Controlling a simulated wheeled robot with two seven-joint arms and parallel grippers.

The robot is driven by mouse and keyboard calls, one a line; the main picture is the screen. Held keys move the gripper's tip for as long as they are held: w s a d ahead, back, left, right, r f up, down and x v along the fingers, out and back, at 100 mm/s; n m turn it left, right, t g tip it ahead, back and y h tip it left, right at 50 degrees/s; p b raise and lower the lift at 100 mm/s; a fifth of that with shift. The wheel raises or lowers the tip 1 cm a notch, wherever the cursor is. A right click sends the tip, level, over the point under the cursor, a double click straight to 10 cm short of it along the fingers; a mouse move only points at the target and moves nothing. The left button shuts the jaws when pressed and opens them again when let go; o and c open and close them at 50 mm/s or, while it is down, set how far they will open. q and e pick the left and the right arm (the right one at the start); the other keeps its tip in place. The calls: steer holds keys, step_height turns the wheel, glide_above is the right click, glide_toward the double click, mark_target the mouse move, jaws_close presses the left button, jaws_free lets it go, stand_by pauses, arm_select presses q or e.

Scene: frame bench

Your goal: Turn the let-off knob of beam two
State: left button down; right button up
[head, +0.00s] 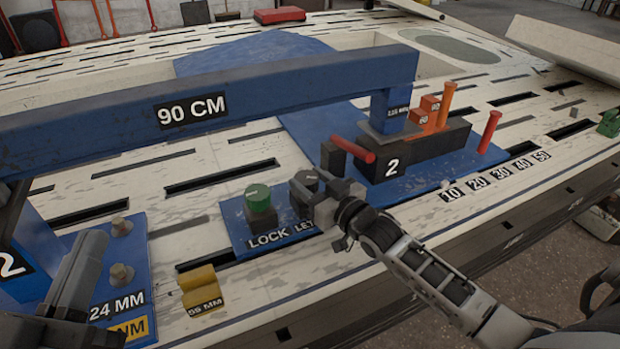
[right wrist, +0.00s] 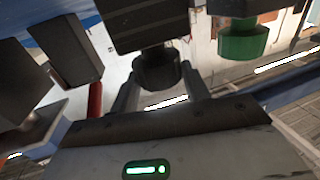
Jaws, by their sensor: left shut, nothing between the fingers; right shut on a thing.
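The let-off knob (head: 306,180) is a dark round knob on the blue plate, beside the partly covered label starting "LET". My right gripper (head: 318,192) is shut on this knob. In the right wrist view the dark knob (right wrist: 157,68) sits between the two fingers of the right gripper (right wrist: 160,88). Beam two is the blue beam (head: 210,95) marked "90 CM", with a black base block (head: 430,150) numbered 2 at its right end. My left gripper (head: 90,245) is shut and empty over the blue plate at lower left.
A green lock knob (head: 259,198) stands just left of the let-off knob; it also shows in the right wrist view (right wrist: 243,40). A red lever (head: 352,149) sticks out close behind my right gripper. A yellow "55 MM" block (head: 201,291) lies in front.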

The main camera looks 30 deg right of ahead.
steer(key=shift+w+d+n+g+y+b, duration=0.15)
steer(key=shift+n+y, duration=0.25)
steer(key=shift+y, duration=0.2)
steer(key=shift+s+d+n+g+y+b, duration=0.15)
steer(key=shift+n+y, duration=0.25)
steer(key=shift+y, duration=0.2)
steer(key=shift+w+f+n+g+y+b, duration=0.15)
steer(key=shift+n+g+y+b, duration=0.3)
steer(key=shift+n+y, duration=0.4)
arm_select(q)
steer(key=shift+s+r+m+t+h+b, duration=0.15)
steer(key=shift+s+r+m+h+b, duration=0.1)
steer(key=shift+r+m+h, duration=0.65)
steer(key=shift+s+r+m+t+h+b, duration=0.2)
steer(key=shift+r+m+h, duration=0.45)
steer(key=shift+m, duration=0.45)
steer(key=shift+s+r+m+t+h+b, duration=0.15)
steer(key=shift+s+r+m+h+b, duration=0.1)
steer(key=shift+r+m+h, duration=0.65)
arm_select(e)
steer(key=shift+n+g+y, duration=0.85)
steer(key=shift+n+y, duration=0.1)
steer(key=shift+y, duration=0.7)
arm_select(q)
steer(key=shift+f, duration=0.1)
arm_select(e)
steer(key=shift+r, duration=0.2)
steer(key=o, duration=1)
